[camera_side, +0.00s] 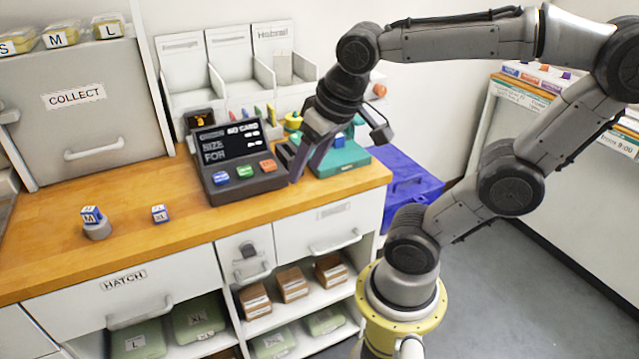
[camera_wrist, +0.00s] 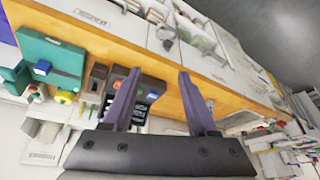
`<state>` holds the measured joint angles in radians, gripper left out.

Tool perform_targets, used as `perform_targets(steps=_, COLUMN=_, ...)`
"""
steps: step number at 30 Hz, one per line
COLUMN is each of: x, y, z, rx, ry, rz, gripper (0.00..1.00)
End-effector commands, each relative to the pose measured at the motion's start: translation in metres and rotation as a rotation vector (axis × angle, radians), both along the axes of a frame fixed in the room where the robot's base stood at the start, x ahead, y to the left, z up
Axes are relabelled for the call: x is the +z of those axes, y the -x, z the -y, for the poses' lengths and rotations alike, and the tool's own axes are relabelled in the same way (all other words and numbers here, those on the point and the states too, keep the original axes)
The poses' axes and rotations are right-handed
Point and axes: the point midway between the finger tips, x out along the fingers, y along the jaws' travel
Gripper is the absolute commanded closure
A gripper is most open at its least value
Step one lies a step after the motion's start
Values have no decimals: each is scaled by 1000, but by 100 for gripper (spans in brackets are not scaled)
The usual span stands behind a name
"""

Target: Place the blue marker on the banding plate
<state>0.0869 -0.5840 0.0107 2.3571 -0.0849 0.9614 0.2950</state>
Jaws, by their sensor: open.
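A small blue block (camera_side: 338,141), which may be the blue marker, is at the teal fixture (camera_side: 345,160) at the right end of the counter. The block also shows in the wrist view (camera_wrist: 42,68), at the edge of the teal fixture (camera_wrist: 62,57). I cannot tell which surface is the banding plate. Two blue-and-white lettered cubes lie to the left: one (camera_side: 91,214) sits on a grey round base, the other (camera_side: 160,213) on the wood. My gripper (camera_side: 307,172) is open and empty, pointing down between the terminal and the fixture. Its fingers (camera_wrist: 160,76) are apart in the wrist view.
A dark terminal (camera_side: 237,155) with coloured buttons stands left of my gripper. White sorting bays (camera_side: 225,75) rise behind it. A yellow-topped item (camera_side: 293,121) stands behind the gripper. A blue crate (camera_side: 408,180) is on the floor to the right. The counter's left half is mostly clear.

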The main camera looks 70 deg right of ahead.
Motion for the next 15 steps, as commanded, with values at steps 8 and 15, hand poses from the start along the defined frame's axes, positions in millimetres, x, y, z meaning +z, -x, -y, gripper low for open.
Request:
perform_targets(steps=8, x=-16, y=30, z=-32, rx=328, ry=44, rz=82, gripper=41)
perform_targets(steps=15, x=-17, y=31, z=-33, rx=342, ry=47, rz=83, gripper=41)
